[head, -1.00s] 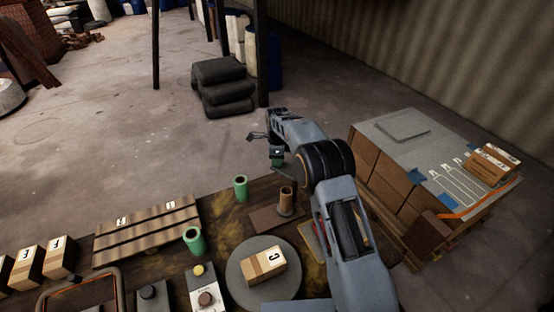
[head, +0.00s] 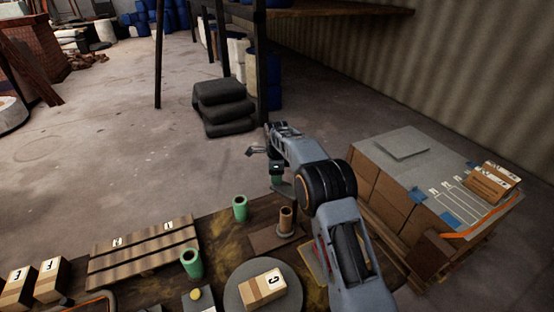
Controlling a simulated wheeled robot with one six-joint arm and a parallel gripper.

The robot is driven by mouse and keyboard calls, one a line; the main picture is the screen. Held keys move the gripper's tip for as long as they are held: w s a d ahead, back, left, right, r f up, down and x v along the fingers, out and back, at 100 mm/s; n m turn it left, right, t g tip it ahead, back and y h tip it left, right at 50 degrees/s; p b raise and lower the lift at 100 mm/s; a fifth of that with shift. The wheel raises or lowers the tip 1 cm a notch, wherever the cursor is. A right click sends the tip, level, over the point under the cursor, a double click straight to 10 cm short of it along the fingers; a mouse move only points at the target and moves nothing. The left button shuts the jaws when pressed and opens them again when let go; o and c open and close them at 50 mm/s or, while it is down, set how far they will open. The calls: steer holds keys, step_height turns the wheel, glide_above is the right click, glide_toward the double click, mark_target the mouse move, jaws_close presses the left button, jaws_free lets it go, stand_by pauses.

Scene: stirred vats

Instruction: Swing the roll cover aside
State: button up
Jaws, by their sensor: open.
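No part is clearly recognisable as the roll cover. A dark flat plate (head: 285,190) under the end of my arm may be it, but my arm hides part of it. My gripper (head: 262,155) is beyond the table's far edge area, with its jaws apart; I cannot tell whether it touches the plate. A green piece (head: 276,179) shows just below it. A brown roll (head: 286,221) stands upright on a round base on the table (head: 215,231), nearer than my gripper. Green upright cylinders stand to its left (head: 240,208) and nearer (head: 191,263).
A lettered carton (head: 263,286) sits on a grey round disc (head: 291,299). A slatted wooden rack (head: 140,254) and more cartons (head: 52,279) are at left. Stacked boxes with a grey top (head: 400,150) stand right of my arm. Black sacks (head: 225,108) lie on open floor beyond.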

mark_target(283, 191)
step_height(283, 191, up, 12)
steer(key=shift+f, duration=0.2)
stand_by(0.4)
steer(key=f+n, duration=0.1)
steer(key=n, duration=0.1)
steer(key=f+n, duration=0.3)
steer(key=n, duration=0.1)
steer(key=shift+s+d+f+n, duration=0.1)
steer(key=shift+s+f+n, duration=0.1)
steer(key=shift+s+n, duration=0.1)
steer(key=s+d+r+n+t, duration=0.1)
steer(key=s+d+n, duration=0.3)
steer(key=s, duration=0.7)
steer(key=s+d+r+n+t, duration=0.1)
steer(key=s+d+r+n, duration=0.2)
steer(key=s, duration=0.8)
steer(key=s+d+r+n+t, duration=0.2)
steer(key=s+d+n, duration=0.3)
steer(key=s, duration=0.6)
steer(key=shift+d+r, duration=0.2)
steer(key=shift+d, duration=0.5)
